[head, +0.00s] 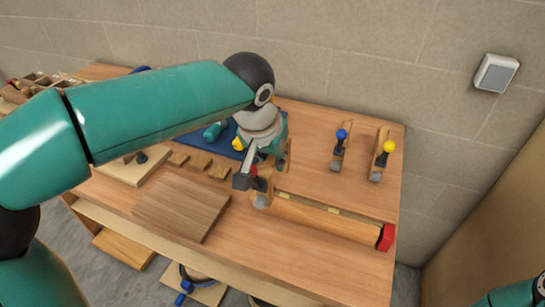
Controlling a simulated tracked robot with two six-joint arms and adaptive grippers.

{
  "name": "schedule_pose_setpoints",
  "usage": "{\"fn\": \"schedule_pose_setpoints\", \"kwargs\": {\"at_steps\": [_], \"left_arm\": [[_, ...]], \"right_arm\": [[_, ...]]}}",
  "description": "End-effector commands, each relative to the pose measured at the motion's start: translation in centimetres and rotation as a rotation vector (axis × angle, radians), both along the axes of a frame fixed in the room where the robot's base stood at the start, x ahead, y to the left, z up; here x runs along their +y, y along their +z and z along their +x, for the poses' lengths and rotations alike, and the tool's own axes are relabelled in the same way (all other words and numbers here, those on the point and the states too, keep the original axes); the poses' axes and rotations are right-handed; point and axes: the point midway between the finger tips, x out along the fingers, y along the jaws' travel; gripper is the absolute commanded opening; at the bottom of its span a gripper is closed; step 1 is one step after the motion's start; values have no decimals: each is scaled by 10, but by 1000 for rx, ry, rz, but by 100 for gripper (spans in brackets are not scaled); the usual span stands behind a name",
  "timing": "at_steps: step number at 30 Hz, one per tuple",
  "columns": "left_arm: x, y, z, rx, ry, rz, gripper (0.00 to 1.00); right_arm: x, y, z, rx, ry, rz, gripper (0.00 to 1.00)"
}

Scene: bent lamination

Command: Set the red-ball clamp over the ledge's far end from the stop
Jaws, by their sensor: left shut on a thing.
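The red-ball clamp (286,156) is in my left gripper (252,174), which is shut on it. The gripper hides much of the clamp; a bit of red and a grey round foot show below it. The ledge (320,216) is a long wooden bar near the front right of the bench. The red stop (387,237) is at its right end. The clamp is at the ledge's left end, away from the stop. I cannot tell whether it touches the ledge. My right gripper is out of view.
A blue-ball clamp (340,148) and a yellow-ball clamp (380,158) stand behind the ledge. A brown board (183,208) lies left of it, with small wooden blocks (199,163) behind. A blue mat (190,136) lies at the back. Bare bench top is right of the clamps.

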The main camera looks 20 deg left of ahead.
Motion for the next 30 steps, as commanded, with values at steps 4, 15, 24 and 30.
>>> {"fn": "schedule_pose_setpoints", "kwargs": {"at_steps": [4,15,24,30], "left_arm": [[0,-10,0,-1,0,0,0],[0,-28,0,0,-1,0,0],[0,-36,0,0,-1,0,0],[0,-36,0,-1,-1,0,0]], "right_arm": [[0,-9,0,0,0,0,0],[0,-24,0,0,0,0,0],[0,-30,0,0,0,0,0],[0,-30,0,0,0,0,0]]}}
